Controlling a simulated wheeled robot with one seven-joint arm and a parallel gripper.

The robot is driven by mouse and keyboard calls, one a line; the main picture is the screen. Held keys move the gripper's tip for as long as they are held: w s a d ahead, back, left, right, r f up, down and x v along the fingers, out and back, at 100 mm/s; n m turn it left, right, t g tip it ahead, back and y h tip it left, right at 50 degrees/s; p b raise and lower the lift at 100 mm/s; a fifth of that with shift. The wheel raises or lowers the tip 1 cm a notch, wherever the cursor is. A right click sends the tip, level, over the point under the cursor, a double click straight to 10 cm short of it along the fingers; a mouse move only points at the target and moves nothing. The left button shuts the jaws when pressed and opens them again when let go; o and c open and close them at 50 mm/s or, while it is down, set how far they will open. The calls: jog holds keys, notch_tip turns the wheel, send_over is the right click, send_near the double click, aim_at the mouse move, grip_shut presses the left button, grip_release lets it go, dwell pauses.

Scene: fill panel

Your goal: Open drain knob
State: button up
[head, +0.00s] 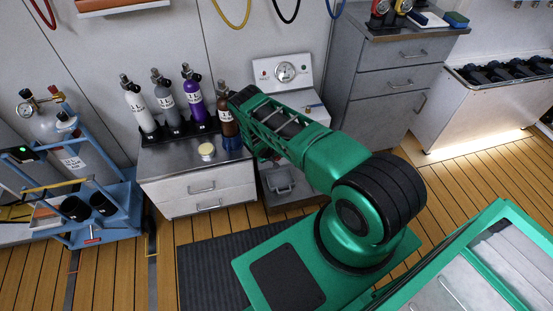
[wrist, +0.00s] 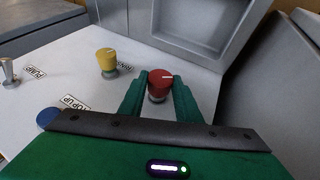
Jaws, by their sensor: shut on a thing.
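In the wrist view a red knob (wrist: 160,80) with a pale line on top stands on the white panel (wrist: 190,55). My gripper (wrist: 159,93) is shut on it, with a green finger on each side. The label of this knob is not visible, so I cannot read whether it is the drain knob. In the head view the panel with its round gauge (head: 286,72) stands against the wall. My arm hides my gripper and the red knob there.
A yellow knob (wrist: 106,59), a blue knob (wrist: 46,118) and a metal toggle (wrist: 8,70) share the panel. In the head view several bottles (head: 166,100) and a cream lidded jar (head: 207,151) stand on the left counter. A grey drawer cabinet (head: 392,75) stands right of the panel.

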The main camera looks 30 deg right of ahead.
jog(key=shift+a, duration=0.1)
jog(key=o, duration=1)
jog(key=shift+d, duration=0.2)
